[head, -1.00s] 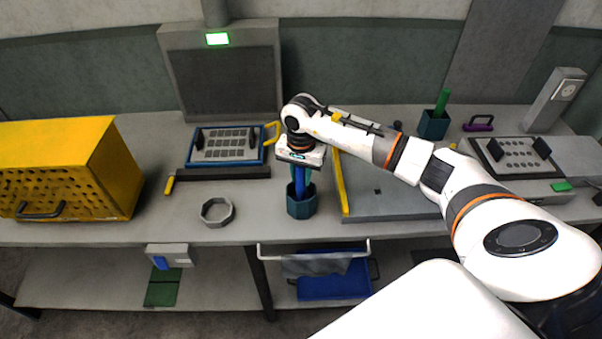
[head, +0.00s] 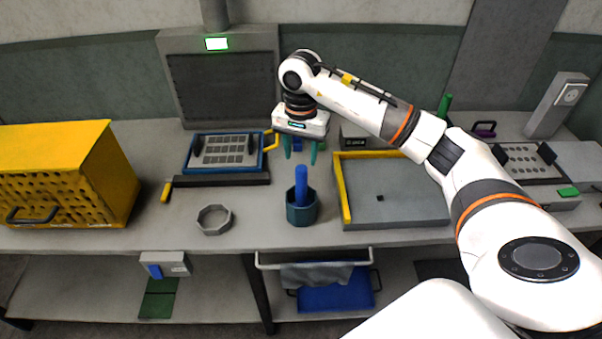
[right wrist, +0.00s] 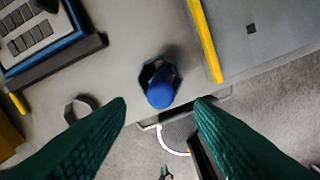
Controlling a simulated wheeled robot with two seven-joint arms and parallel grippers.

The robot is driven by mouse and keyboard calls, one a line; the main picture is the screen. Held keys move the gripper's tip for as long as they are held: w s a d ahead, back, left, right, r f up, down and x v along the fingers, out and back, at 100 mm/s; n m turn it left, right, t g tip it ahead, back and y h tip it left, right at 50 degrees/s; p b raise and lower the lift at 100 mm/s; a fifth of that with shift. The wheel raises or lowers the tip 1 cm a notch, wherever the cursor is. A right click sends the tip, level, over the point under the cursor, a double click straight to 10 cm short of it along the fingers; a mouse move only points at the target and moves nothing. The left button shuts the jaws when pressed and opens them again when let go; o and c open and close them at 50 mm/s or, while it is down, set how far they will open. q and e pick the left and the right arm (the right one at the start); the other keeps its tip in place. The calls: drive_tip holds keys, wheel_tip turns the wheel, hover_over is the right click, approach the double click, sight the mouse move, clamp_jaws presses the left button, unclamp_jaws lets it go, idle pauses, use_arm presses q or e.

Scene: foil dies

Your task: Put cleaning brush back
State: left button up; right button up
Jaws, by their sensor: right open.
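The cleaning brush shows as a blue handle (head: 301,183) standing upright in a dark teal cup (head: 302,213) near the front edge of the bench. In the right wrist view the blue handle (right wrist: 160,92) is seen from above inside the cup (right wrist: 147,72). My right gripper (head: 301,160) is open and empty, its teal fingers pointing down above and behind the handle, apart from it. The brush's lower end is hidden in the cup. My left gripper is not in view.
A grey octagonal ring (head: 214,219) lies left of the cup. A grey tray with a yellow edge (head: 342,190) is to its right. A blue-framed plate (head: 186,165) lies behind left, and a yellow perforated box (head: 70,185) stands far left. Another cup with a green handle (head: 444,105) is back right.

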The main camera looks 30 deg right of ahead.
drive_tip(key=shift+r, duration=1.45)
idle(0.3)
